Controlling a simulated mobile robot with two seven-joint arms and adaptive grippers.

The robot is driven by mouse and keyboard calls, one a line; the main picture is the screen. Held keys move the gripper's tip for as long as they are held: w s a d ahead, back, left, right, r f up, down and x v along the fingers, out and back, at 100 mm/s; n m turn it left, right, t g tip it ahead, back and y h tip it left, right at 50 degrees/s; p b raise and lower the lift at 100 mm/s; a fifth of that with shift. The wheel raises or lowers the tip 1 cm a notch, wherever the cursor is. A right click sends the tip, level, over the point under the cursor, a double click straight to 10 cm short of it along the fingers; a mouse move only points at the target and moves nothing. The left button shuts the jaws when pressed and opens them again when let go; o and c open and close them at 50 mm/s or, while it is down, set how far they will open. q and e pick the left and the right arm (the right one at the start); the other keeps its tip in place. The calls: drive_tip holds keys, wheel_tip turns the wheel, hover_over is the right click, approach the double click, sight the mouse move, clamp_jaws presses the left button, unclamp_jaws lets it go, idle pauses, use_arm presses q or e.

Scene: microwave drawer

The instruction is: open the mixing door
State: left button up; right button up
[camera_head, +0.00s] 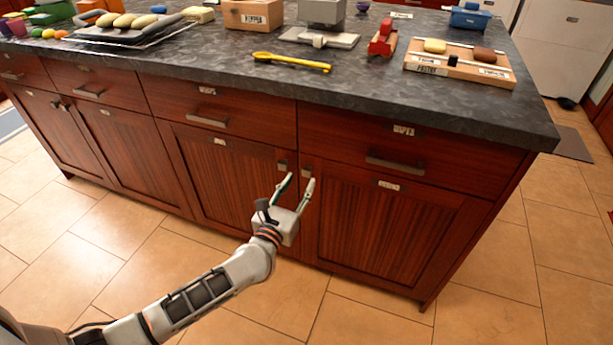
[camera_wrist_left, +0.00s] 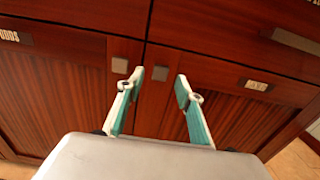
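A pair of red-brown doors sits at the right end of the island. The right door (camera_head: 385,232) carries a small label (camera_head: 389,185) too small to read surely; that door also shows in the left wrist view (camera_wrist_left: 232,110). Its square metal knob (camera_head: 306,171) is at its upper left corner and appears between my fingers in the left wrist view (camera_wrist_left: 160,73). The door looks closed. My left gripper (camera_head: 297,186) is open and empty, its fingers pointing at the knob, apparently short of it. My right gripper is not in view.
The left door (camera_head: 225,180) has its own knob (camera_head: 282,166) close by. A drawer handle (camera_head: 395,165) juts out above the right door. The dark countertop (camera_head: 350,85) overhangs the front and holds several objects. The tiled floor (camera_head: 480,300) before the island is clear.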

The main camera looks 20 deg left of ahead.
sight(306, 173)
use_arm(q)
drive_tip(key=shift+w+d+f+b, duration=0.1)
drive_tip(key=shift+w+b, duration=0.2)
drive_tip(key=shift+w, duration=1.9)
clamp_jaws()
